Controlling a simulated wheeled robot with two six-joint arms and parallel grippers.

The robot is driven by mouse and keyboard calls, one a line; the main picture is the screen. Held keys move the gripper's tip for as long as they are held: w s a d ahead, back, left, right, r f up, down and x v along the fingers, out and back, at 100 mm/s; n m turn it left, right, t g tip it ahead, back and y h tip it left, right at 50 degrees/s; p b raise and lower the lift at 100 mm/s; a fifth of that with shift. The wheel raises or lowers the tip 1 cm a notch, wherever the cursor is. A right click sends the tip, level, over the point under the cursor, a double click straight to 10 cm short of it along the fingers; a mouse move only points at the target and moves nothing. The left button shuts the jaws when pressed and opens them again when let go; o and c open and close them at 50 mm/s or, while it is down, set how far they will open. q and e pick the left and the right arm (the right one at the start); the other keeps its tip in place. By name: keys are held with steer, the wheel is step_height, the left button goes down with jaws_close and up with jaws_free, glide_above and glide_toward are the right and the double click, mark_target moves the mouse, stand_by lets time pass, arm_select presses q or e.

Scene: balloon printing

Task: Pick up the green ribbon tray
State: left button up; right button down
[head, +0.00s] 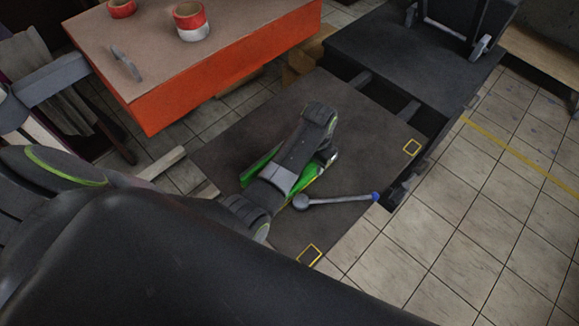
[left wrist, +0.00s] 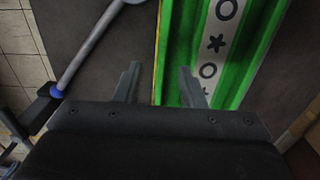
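The green ribbon tray (head: 258,168) lies on the dark brown board, largely hidden under my left arm in the head view. In the left wrist view the tray (left wrist: 258,55) shows green sides, a yellow near edge and a white ribbon (left wrist: 217,45) with black rings and stars. My left gripper (head: 325,163) is at the tray's right end in the head view. In the left wrist view its two fingers (left wrist: 160,85) are apart, with the tray's yellow edge between them. I cannot tell whether they touch it. My right gripper is not in view.
A grey rod tool (head: 340,199) with a blue end lies beside the tray. An orange table (head: 205,85) with red and white tape rolls (head: 190,21) stands behind. Tiled floor (head: 480,220) is open at right.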

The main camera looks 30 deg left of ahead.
mark_target(311, 174)
arm_select(q)
steer(key=shift+a+f+p, duration=0.2)
steer(key=shift+f+p, duration=0.35)
steer(key=shift+f, duration=2.2)
steer(key=shift+c, duration=0.3)
jaws_close()
